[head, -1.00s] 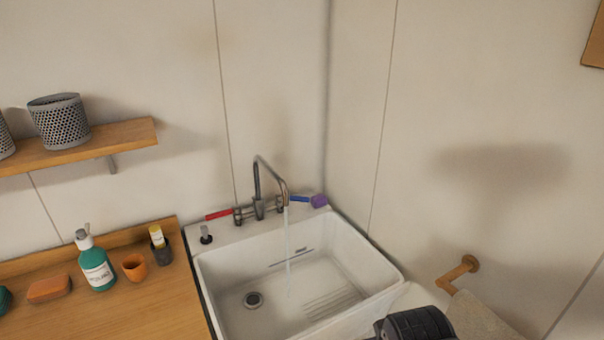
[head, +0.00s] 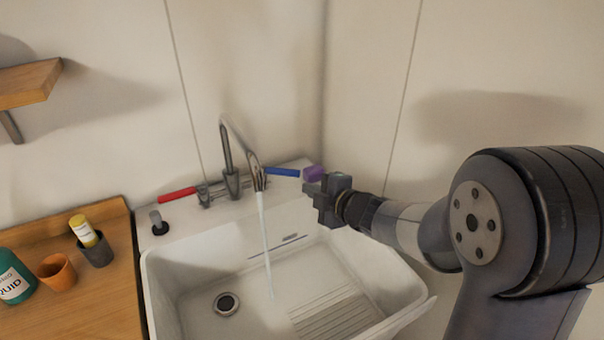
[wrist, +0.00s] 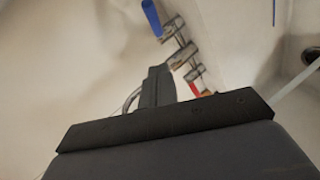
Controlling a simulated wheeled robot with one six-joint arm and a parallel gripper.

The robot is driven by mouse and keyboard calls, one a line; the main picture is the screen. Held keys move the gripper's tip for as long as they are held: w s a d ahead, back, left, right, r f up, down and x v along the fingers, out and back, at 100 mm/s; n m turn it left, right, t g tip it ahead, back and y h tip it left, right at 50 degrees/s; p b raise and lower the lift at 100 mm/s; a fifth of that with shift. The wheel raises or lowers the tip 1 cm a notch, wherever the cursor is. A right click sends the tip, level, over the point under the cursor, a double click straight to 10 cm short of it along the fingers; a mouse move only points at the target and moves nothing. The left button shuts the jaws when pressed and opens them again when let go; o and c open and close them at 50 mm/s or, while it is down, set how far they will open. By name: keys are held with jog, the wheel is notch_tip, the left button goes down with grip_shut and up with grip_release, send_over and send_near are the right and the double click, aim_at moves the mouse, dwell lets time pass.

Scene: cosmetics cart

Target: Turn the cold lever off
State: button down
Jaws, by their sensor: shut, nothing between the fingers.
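The cold lever (head: 283,173) is a blue bar sticking out to the right of the tap (head: 230,160). Water runs from the spout into the sink. The red lever (head: 177,195) points left. In the wrist view the blue lever (wrist: 152,18) is at the top and the red lever (wrist: 195,90) shows lower, partly hidden; the shut fingers (wrist: 157,85) are near the tap body.
The white sink (head: 180,290) lies below the tap. A wooden counter (head: 100,290) at the left holds an orange cup (head: 57,271), a dark cup with a yellow tube (head: 84,232) and a green bottle (head: 14,278). Walls stand close behind and to the right.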

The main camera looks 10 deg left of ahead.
aim_at(284, 173)
jog(key=shift+w+d+f+p+x, duration=0.15)
jog(key=shift+w+d+p+x, duration=0.2)
jog(key=shift+x, duration=1.7)
jog(key=shift+w+d+f+p+x, duration=0.15)
jog(key=shift+w+d+p+x, duration=0.15)
jog(key=shift+x, duration=1.8)
jog(key=shift+w+d+f+p+x, duration=0.1)
jog(key=shift+w+d+p+x, duration=0.25)
jog(key=shift+x, duration=1.7)
jog(key=shift+d+r, duration=0.1)
